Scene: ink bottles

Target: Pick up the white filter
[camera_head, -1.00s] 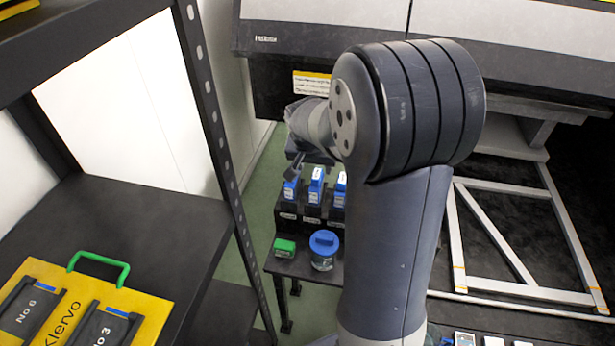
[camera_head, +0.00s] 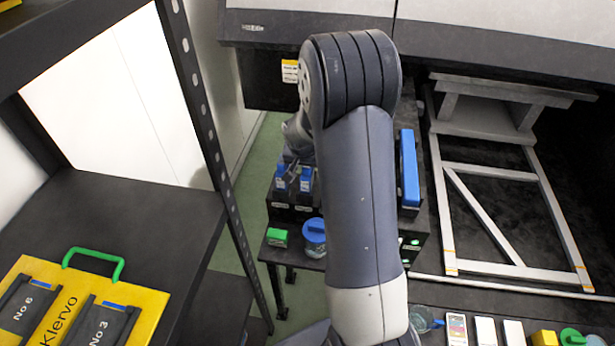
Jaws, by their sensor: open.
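Several pale flat pieces stand in a row at the bottom right. One has coloured marks on its face (camera_head: 457,330), and two are plain white, a left one (camera_head: 486,331) and a right one (camera_head: 513,332). I cannot tell for sure which is the white filter; their lower ends are cut off by the picture edge. My gripper (camera_head: 290,158) is open, mostly hidden behind my arm, close to the blue-and-white ink bottles (camera_head: 305,180) in the black holder. It is far from the white pieces.
A green box (camera_head: 277,238) and a blue-lidded jar (camera_head: 314,238) stand in front of the ink bottles. A long blue piece (camera_head: 409,168) lies right of my arm. A clear cup (camera_head: 423,319) and yellow block (camera_head: 544,338) flank the white pieces. A shelf post (camera_head: 215,150) rises at left.

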